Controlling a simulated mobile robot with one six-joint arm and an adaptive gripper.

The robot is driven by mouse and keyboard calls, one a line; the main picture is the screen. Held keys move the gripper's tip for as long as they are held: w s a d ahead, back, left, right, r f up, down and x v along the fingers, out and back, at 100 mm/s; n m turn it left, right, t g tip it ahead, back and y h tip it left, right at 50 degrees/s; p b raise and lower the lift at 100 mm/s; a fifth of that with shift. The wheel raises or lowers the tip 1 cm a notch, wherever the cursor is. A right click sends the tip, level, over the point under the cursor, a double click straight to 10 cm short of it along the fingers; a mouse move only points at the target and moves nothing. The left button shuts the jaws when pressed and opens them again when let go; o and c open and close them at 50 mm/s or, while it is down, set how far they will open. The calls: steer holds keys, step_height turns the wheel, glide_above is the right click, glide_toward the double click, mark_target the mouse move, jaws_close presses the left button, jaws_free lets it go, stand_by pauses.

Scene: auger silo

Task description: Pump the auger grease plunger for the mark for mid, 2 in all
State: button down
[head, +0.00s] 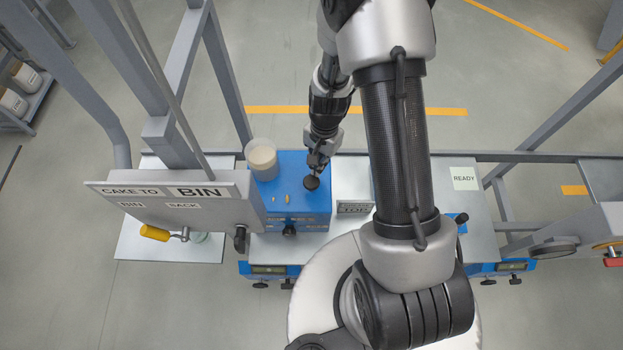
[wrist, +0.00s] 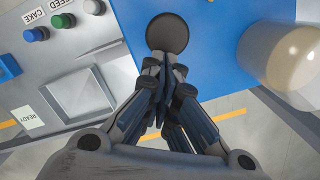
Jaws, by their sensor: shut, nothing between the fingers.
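The plunger's round black knob (head: 311,183) stands on top of the blue box (head: 317,222) in the head view. It also shows in the wrist view (wrist: 167,33), just ahead of my fingertips. My gripper (head: 317,168) points down at the blue box, its fingers closed together with nothing between them. In the wrist view my fingertips (wrist: 167,75) are close to the knob's near edge; I cannot tell whether they touch it. The plunger's stem is hidden under the knob.
A cup of cream-coloured material (head: 262,158) stands at the box's back left corner. A sign reading CAKE TO BIN (head: 170,192) rises at the left. A panel with green (wrist: 36,34) and blue (wrist: 63,20) buttons and a READY label (head: 465,178) lie to the box's right.

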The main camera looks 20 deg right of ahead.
mark_target(313, 180)
step_height(313, 180, up, 11)
steer(key=shift+w+d, duration=0.35)
steer(key=shift+d, duration=0.1)
steer(key=shift+a+p, duration=0.1)
steer(key=shift+p, duration=0.2)
steer(key=f+p, duration=0.1)
steer(key=p, duration=0.1)
steer(key=s+a+f+p, duration=0.1)
steer(key=p, duration=0.2)
steer(key=s+a+f+p, duration=0.1)
steer(key=p, duration=0.2)
steer(key=shift+s+a+f, duration=0.15)
steer(key=shift+a+f, duration=0.1)
steer(key=shift+f, duration=0.05)
steer(key=f+b, duration=0.6)
steer(key=f, duration=0.1)
steer(key=shift+s+a, duration=0.25)
steer(key=shift+f, duration=0.1)
